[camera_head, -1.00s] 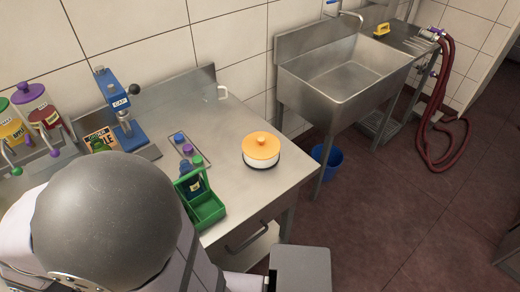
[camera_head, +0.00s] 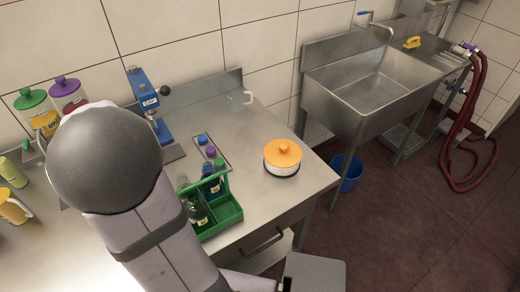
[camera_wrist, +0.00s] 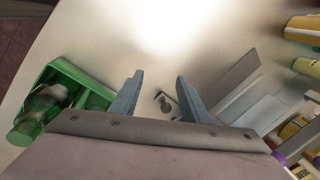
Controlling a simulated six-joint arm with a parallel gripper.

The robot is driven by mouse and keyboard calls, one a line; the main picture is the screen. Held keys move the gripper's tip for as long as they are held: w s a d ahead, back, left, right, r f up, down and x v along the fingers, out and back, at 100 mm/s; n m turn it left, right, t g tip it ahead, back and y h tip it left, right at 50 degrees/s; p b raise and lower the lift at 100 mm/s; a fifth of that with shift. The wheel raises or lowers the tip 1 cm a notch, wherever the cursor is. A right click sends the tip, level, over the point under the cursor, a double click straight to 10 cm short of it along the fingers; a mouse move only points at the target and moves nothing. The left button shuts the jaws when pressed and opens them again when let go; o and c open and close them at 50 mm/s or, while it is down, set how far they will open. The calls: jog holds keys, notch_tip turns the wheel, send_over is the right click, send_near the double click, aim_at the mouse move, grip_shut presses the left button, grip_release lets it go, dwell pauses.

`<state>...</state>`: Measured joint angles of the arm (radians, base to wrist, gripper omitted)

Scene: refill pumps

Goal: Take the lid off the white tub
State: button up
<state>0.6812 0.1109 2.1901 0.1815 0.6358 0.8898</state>
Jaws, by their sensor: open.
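The white tub (camera_head: 281,171) stands on the steel counter, right of the green carrier. Its orange lid (camera_head: 283,153) with a round knob sits on top of it. My gripper (camera_wrist: 156,88) shows in the wrist view with its two grey-blue fingers apart and nothing between them. It hangs over the counter, with the green carrier at the left of that view. The tub is not visible in the wrist view. In the head view my arm hides the gripper.
A green carrier (camera_head: 230,213) holds several bottles left of the tub. A blue capping press (camera_head: 146,98) stands behind, with a strip of coloured caps (camera_head: 211,152) beside it. A sink (camera_head: 365,80) is at the right. The counter around the tub is clear.

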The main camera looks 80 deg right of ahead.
jog(key=s+d+r+m, duration=0.1)
jog(key=s+d+m, duration=0.3)
jog(key=d+m, duration=0.45)
jog(key=m+g+h+p, duration=0.1)
jog(key=m+h+p, duration=0.25)
jog(key=m, duration=1.85)
send_near(284, 147)
jog(key=shift+n, duration=0.35)
jog(key=shift+p+x, duration=0.85)
jog(key=shift+x, duration=3.35)
jog(key=shift+d, duration=0.1)
jog(key=shift+r, duration=0.1)
grip_shut()
